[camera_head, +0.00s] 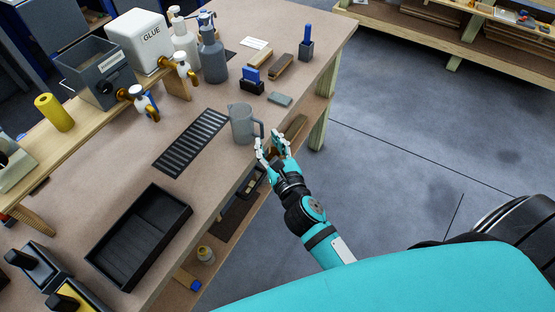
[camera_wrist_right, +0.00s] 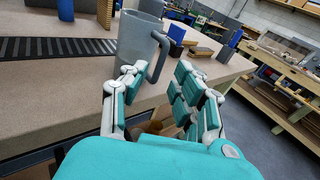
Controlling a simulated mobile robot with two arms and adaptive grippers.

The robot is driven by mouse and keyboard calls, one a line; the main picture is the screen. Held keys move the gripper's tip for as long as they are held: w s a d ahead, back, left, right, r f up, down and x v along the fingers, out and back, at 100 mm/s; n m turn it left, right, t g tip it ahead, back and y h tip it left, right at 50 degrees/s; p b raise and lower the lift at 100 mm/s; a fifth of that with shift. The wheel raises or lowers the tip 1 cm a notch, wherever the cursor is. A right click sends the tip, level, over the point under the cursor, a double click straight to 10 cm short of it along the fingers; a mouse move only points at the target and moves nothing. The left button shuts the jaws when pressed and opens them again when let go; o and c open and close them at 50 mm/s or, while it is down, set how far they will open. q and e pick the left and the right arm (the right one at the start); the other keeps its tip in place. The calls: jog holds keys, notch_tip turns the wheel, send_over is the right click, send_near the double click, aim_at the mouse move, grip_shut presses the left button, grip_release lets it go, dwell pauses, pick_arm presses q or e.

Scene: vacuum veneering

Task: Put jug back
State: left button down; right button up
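The grey jug (camera_head: 240,123) stands upright on the workbench near its front edge, with its handle turned toward my right gripper. My right gripper (camera_head: 268,143) is open and empty at the bench edge, just in front of the jug handle. In the right wrist view the jug (camera_wrist_right: 134,42) is ahead, and its handle lies between the spread fingers of the gripper (camera_wrist_right: 160,88). I cannot tell whether a finger touches the handle. My left gripper is not in view.
A black slatted grate (camera_head: 190,143) lies left of the jug. A black tray (camera_head: 138,236) is nearer.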

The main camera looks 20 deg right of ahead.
jog(key=s+b, duration=0.1)
jog(key=s, duration=0.6)
jog(key=shift+s+r, duration=0.35)
jog(key=shift+s, duration=0.05)
jog(key=shift+a+f, duration=0.1)
jog(key=s+a+f+n+g+y, duration=0.1)
jog(key=s+f+n+g, duration=0.15)
jog(key=f+n, duration=0.65)
jog(key=s+a+f+n+g+y, duration=0.1)
jog(key=s+f+n+g, duration=0.15)
jog(key=f+n, duration=0.7)
jog(key=s+a+f+n+g+y, duration=0.1)
jog(key=s+f+n+g, duration=0.2)
jog(key=f, duration=1.2)
jog(key=s+d+f+n+g+h, duration=0.1)
jog(key=s+d+f+n+g, duration=0.3)
jog(key=s+f+n, duration=0.4)
jog(key=s+d+f+n+g+h, duration=0.1)
jog(key=s+d+f+n+g, duration=0.3)
jog(key=s+f+n, duration=0.5)
jog(key=s+d+f, duration=0.1)
jog(key=s+d, duration=0.1)
jog(key=s, duration=0.7)
jog(key=shift+s+f+h, duration=0.4)
